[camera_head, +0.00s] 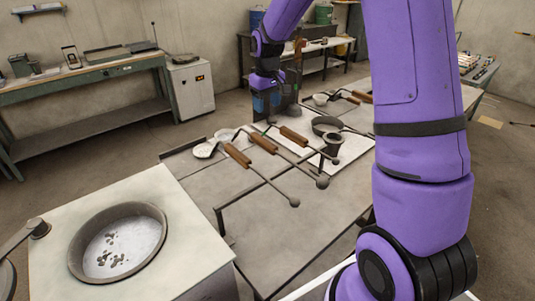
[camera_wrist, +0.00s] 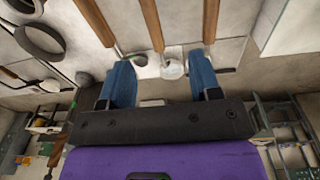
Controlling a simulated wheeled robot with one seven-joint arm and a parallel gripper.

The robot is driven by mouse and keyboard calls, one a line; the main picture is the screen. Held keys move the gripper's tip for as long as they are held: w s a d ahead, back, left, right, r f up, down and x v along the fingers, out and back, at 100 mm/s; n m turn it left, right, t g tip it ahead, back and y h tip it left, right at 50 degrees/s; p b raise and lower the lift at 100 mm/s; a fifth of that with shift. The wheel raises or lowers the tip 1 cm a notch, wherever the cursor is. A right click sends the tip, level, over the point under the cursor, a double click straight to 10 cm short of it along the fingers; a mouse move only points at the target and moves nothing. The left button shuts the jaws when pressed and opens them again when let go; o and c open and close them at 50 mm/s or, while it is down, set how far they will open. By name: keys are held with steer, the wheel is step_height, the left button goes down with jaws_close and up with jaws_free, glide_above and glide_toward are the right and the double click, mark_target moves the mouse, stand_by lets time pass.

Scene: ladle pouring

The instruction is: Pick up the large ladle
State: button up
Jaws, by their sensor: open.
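Several ladles with brown wooden grips lie side by side on the grey table. The nearest has a pale bowl (camera_head: 204,150), a wooden grip (camera_head: 237,155) and a ball-ended rod. The second ladle (camera_head: 263,142) and the third ladle (camera_head: 293,135) lie behind it. I cannot tell for sure which is the large one. My gripper (camera_head: 267,104) is open and empty, at the far side of these ladles. In the wrist view, two blue fingers of my gripper (camera_wrist: 162,83) stand apart, with a ladle bowl (camera_wrist: 172,69) and wooden grips (camera_wrist: 152,24) beyond them.
A dark round pan (camera_head: 326,125) and a small cup (camera_head: 333,145) stand by the ladles. More ladles (camera_head: 362,96) lie farther back. A furnace (camera_head: 120,240) with a round opening of bright melt is at the front left.

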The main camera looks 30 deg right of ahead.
glide_above(267, 142)
steer(key=shift+g, duration=0.4)
steer(key=f, duration=0.9)
steer(key=shift+w+f, duration=0.1)
steer(key=shift+w, duration=0.1)
step_height(267, 142, down, 5)
steer(key=shift+f, duration=0.1)
steer(key=shift+s+f, duration=0.2)
steer(key=shift+f, duration=2.55)
steer(key=shift+c, duration=0.4)
steer(key=shift+d+r, duration=0.1)
jaws_close()
